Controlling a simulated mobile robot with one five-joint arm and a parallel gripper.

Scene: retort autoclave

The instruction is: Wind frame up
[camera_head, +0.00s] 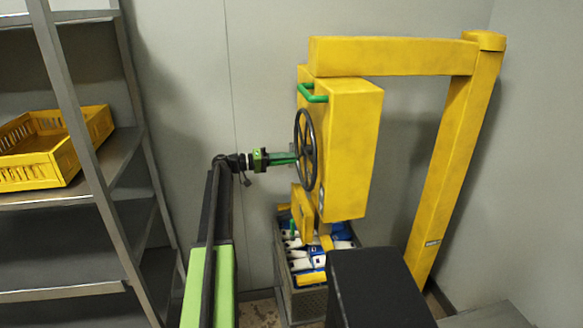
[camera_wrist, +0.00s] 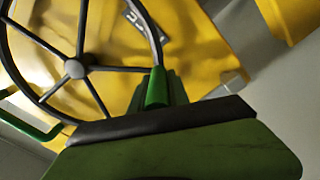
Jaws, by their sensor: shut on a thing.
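A black spoked handwheel (camera_head: 305,149) is mounted on the left face of a yellow frame box (camera_head: 350,140). The box hangs from a yellow arm and post. My gripper (camera_head: 288,158) reaches the wheel from the left, near its rim. Below the box, a yellow lower part (camera_head: 302,212) reaches down to a crate (camera_head: 302,304) of white and blue items.
A metal shelf (camera_head: 125,150) with a yellow basket (camera_head: 60,150) stands at the left. The yellow post (camera_head: 450,170) rises at the right. A green bar handle (camera_head: 312,93) sticks out at the top of the box. A dark block stands in the foreground.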

